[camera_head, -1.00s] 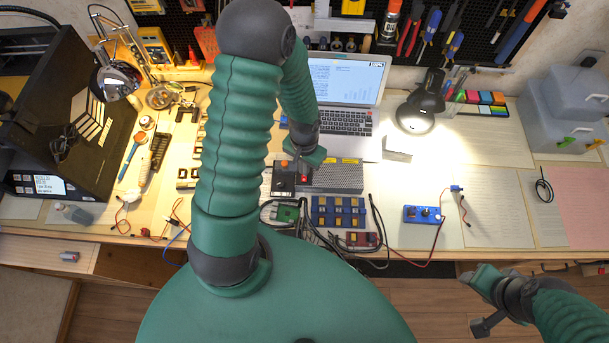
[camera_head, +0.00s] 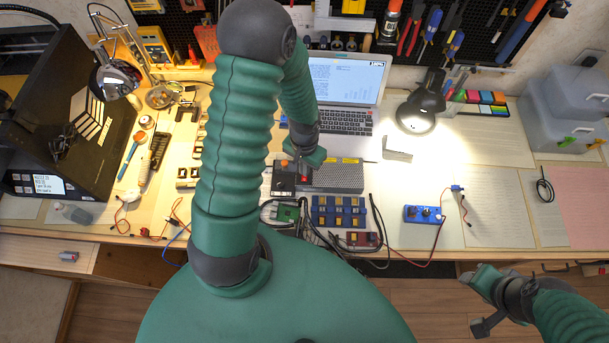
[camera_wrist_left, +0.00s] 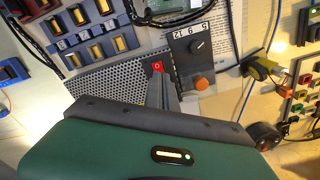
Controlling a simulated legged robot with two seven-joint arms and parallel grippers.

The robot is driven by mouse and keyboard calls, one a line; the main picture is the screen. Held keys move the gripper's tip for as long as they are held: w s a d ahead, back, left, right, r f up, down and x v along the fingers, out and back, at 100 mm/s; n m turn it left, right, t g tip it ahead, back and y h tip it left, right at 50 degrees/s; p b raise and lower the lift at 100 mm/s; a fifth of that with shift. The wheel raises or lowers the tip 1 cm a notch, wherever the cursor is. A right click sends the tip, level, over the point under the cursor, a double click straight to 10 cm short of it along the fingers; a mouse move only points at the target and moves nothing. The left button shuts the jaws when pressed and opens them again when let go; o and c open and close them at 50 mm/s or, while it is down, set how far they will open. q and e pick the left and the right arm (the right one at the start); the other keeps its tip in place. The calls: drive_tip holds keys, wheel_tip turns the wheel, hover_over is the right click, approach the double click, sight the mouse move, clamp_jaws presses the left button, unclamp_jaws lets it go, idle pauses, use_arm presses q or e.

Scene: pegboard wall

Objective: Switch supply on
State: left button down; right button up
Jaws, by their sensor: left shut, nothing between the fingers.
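The power supply (camera_head: 335,175) is a grey box with a perforated metal top, lying on the bench in front of the laptop. In the left wrist view its perforated top (camera_wrist_left: 118,77) and a red rocker switch marked "0" (camera_wrist_left: 158,67) show, beside a dark panel with a black knob (camera_wrist_left: 197,46), the digits 5, 9, 12 and an orange round part (camera_wrist_left: 201,84). My left gripper (camera_head: 305,172) is shut and empty, its fingertips (camera_wrist_left: 160,78) right at the red switch. Whether they touch it I cannot tell.
An open laptop (camera_head: 345,95) stands behind the supply. A blue module board (camera_head: 338,211) and loose cables lie in front of it. A desk lamp (camera_head: 420,105) stands to the right, and a small blue device (camera_head: 423,214) lies at the front right.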

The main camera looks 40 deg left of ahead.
use_arm(q)
drive_tip(key=shift+f+b, duration=0.4)
drive_tip(key=shift+f, duration=0.2)
drive_tip(key=shift+r, duration=0.1)
wheel_tip(320, 180, up, 7)
drive_tip(key=p, duration=0.7)
